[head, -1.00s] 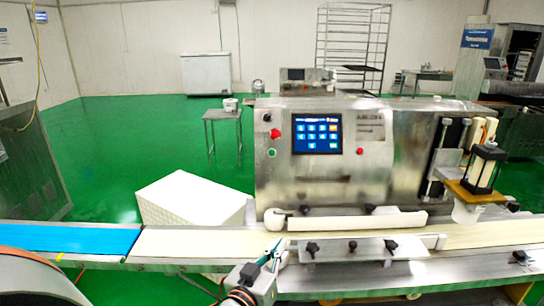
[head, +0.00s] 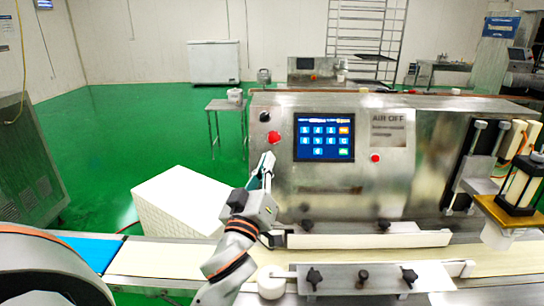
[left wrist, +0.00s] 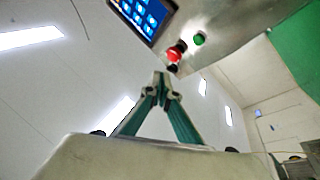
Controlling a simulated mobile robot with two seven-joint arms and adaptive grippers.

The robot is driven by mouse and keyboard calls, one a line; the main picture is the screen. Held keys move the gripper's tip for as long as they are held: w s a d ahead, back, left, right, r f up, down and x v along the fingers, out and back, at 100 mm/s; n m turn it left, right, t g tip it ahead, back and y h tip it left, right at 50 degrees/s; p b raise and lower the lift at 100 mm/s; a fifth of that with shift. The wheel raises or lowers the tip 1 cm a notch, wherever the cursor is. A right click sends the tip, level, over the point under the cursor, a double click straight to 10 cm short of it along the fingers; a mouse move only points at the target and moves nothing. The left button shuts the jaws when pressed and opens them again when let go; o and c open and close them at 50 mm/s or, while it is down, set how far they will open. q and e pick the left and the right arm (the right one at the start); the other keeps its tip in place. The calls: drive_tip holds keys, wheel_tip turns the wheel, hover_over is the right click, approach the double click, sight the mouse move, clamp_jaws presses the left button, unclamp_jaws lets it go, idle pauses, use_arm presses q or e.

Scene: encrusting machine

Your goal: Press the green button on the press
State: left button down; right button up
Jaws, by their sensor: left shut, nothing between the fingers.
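The press (head: 420,180) is a steel machine with a blue touch screen (head: 323,138) on its front. A red button (head: 274,137) sits left of the screen, just above my left fingertips in the head view. The green button (left wrist: 199,38) shows in the left wrist view beside the red button (left wrist: 176,51); in the head view my gripper hides it. My left gripper (head: 267,160) is shut and empty, pointing up at the press front. Its closed tips (left wrist: 161,76) show below the buttons in the wrist view; whether they touch the panel is unclear. My right gripper is not in view.
A conveyor belt (head: 155,258) runs along the front of the press, with guide rails and black knobs below my gripper. Another red button (head: 375,158) is right of the screen. A white box (head: 180,200) stands left of the press. A black knob (head: 264,117) sits above the red button.

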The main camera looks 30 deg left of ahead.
use_arm(q)
drive_tip(key=w+a+f+b, duration=0.3)
drive_tip(key=w+a+f, duration=0.1)
drive_tip(key=w, duration=0.2)
drive_tip(key=shift+w, duration=0.25)
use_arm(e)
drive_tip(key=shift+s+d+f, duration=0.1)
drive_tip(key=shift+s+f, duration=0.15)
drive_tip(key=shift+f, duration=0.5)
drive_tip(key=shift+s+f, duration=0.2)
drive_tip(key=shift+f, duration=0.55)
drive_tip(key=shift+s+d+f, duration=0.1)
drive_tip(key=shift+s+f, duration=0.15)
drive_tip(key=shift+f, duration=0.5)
use_arm(q)
drive_tip(key=shift+r, duration=0.1)
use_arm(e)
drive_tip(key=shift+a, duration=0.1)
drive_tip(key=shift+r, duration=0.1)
use_arm(q)
drive_tip(key=shift+w+a+f, duration=0.2)
drive_tip(key=shift+w+f, duration=0.05)
drive_tip(key=shift+w, duration=0.05)
